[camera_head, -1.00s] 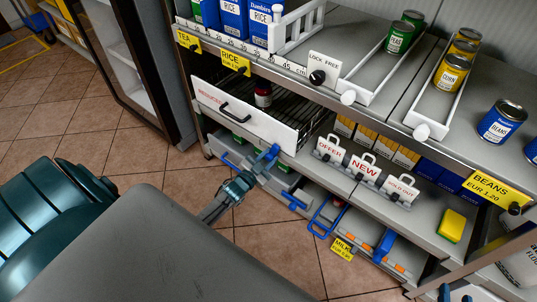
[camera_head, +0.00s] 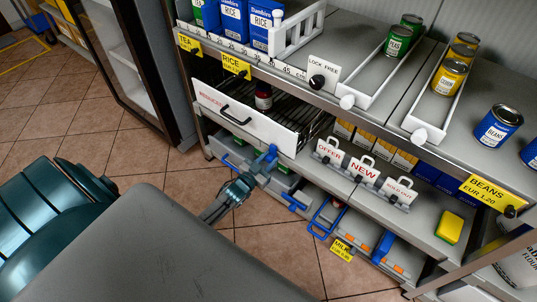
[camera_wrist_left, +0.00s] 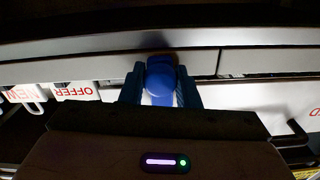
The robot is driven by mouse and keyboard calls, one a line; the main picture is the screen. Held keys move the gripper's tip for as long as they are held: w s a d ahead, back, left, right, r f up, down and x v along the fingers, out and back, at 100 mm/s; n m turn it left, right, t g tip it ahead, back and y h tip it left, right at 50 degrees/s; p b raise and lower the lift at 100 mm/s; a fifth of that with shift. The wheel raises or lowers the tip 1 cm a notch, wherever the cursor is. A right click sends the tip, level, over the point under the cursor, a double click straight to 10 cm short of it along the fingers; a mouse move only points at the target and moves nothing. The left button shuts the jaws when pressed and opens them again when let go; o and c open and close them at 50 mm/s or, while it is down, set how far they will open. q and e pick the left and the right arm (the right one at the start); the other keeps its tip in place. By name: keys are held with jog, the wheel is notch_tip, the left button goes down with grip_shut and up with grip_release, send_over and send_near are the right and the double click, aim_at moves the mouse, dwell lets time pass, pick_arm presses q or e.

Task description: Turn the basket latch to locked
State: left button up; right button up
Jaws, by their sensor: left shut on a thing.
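My left gripper (camera_head: 264,164) comes in from the left and is at the front of the lower shelf, just under the white drawer front. It is shut on a small blue piece (camera_head: 271,152), apparently the basket latch. In the left wrist view, this piece shows as a rounded blue knob (camera_wrist_left: 160,80) between the two dark blue fingers. How far the latch is turned cannot be told. A grey basket (camera_head: 286,181) with blue parts is beside and partly behind the gripper. My right gripper is not in view.
The drawer front (camera_head: 245,118) stands out just above my gripper. Signs reading OFFER, NEW and SOLD OUT (camera_head: 398,190) stand on the shelf to the right. A blue basket handle (camera_head: 326,217) juts out farther right. The tiled floor (camera_head: 285,262) in front is clear.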

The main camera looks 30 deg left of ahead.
pick_arm(q)
jog(key=o, duration=1)
jog(key=shift+s, duration=0.1)
jog(key=s, duration=0.7)
jog(key=s+a+p, duration=0.1)
jog(key=s, duration=0.2)
jog(key=shift+s, duration=0.3)
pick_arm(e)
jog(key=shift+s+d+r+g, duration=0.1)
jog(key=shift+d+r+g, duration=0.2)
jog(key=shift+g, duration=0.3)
pick_arm(q)
jog(key=shift+d, duration=0.1)
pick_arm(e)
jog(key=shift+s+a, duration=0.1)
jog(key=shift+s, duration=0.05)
